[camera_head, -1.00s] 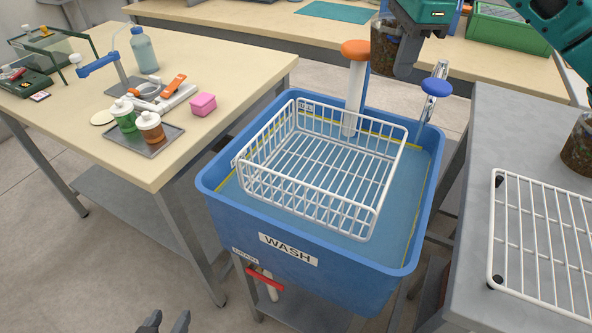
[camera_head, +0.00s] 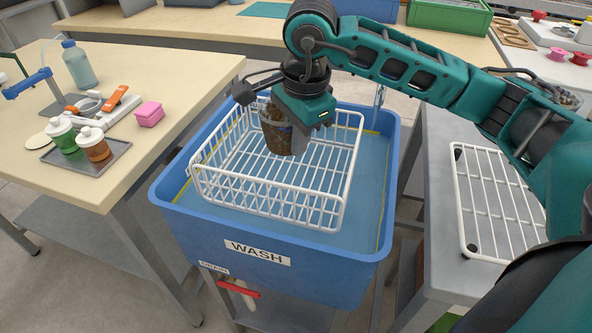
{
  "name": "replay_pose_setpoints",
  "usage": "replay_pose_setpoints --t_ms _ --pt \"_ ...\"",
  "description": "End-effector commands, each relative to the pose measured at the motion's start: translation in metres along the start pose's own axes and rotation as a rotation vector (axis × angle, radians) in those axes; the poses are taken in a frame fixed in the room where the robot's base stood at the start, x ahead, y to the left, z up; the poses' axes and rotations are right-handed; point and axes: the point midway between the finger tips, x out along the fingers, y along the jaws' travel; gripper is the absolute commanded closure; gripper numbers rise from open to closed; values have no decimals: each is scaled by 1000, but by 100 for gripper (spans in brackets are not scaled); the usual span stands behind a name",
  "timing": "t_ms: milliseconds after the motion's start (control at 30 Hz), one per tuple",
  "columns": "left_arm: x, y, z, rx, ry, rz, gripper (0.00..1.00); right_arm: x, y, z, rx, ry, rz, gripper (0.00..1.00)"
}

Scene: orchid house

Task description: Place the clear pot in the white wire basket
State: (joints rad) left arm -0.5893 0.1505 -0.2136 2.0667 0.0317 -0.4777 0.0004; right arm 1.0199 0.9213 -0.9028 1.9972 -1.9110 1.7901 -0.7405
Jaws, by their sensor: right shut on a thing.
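The clear pot (camera_head: 274,134), filled with dark brown bark, is upright in my right gripper (camera_head: 295,128). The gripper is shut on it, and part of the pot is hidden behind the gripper. The pot shows over the inside of the white wire basket (camera_head: 266,212), towards its back half. I cannot tell whether its bottom touches the basket floor. The basket sits in the blue wash tub (camera_head: 170,199) and holds nothing else that I can see. My left gripper is out of view.
A bench (camera_head: 190,81) at left carries a metal tray with green and brown bottles, a pink block (camera_head: 150,114) and a blue-capped bottle (camera_head: 79,65). At right a grey table holds a white wire rack (camera_head: 497,205). My right arm spans the upper right.

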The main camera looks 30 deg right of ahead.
Motion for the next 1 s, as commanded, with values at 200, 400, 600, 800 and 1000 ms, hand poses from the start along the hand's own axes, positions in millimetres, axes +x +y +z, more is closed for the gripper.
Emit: replay_pose_setpoints --t_ms 200,400,600,800,1000 --pt "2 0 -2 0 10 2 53 26 4 0 2 0 -1 100" --pt "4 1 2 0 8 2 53 46 8 0 1 1 2 100" --pt "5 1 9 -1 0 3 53 70 11 0 1 0 0 100" --pt "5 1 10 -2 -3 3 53 69 10 0 1 0 -2 100" --pt "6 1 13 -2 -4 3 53 72 11 0 1 0 -1 88"
